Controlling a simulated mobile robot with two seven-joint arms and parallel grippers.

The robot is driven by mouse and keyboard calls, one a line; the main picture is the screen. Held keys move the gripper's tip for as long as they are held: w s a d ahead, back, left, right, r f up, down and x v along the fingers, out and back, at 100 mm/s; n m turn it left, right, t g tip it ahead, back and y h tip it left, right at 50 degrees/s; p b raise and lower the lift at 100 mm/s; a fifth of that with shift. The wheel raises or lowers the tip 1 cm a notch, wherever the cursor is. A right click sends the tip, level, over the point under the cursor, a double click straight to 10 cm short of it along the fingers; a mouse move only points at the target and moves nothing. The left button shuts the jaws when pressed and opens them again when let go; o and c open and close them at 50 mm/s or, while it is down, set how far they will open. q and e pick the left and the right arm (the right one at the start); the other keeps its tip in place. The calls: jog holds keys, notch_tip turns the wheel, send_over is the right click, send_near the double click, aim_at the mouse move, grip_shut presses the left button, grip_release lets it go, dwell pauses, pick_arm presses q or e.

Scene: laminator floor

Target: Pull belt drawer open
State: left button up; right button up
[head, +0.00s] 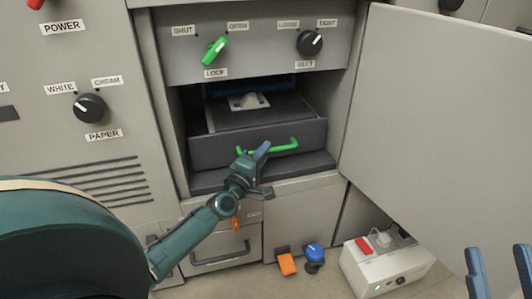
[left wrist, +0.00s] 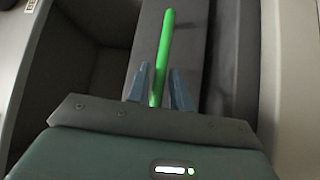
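The dark grey belt drawer (head: 215,149) sits in the open bay under the control panel. Its top shows behind the front, with a pale piece on it. A green bar handle (head: 284,147) crosses the drawer front. My left gripper (head: 265,170) is at the left part of this handle with its fingers apart. In the left wrist view the green handle (left wrist: 165,45) runs between the two blue fingers (left wrist: 159,90); I cannot tell whether they touch it. My right gripper (head: 499,272) is open and empty at the lower right.
A green lock knob (head: 215,51) points toward OPEN; a black belt knob (head: 309,42) is beside it. An open door panel (head: 440,120) stands to the right. A white box (head: 385,265), an orange pedal (head: 286,264) and a blue knob (head: 314,252) are low in front.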

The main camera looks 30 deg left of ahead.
pick_arm(q)
jog(key=shift+w+r, duration=0.1)
jog(key=shift+w, duration=0.7)
jog(key=shift+c, duration=0.3)
grip_shut()
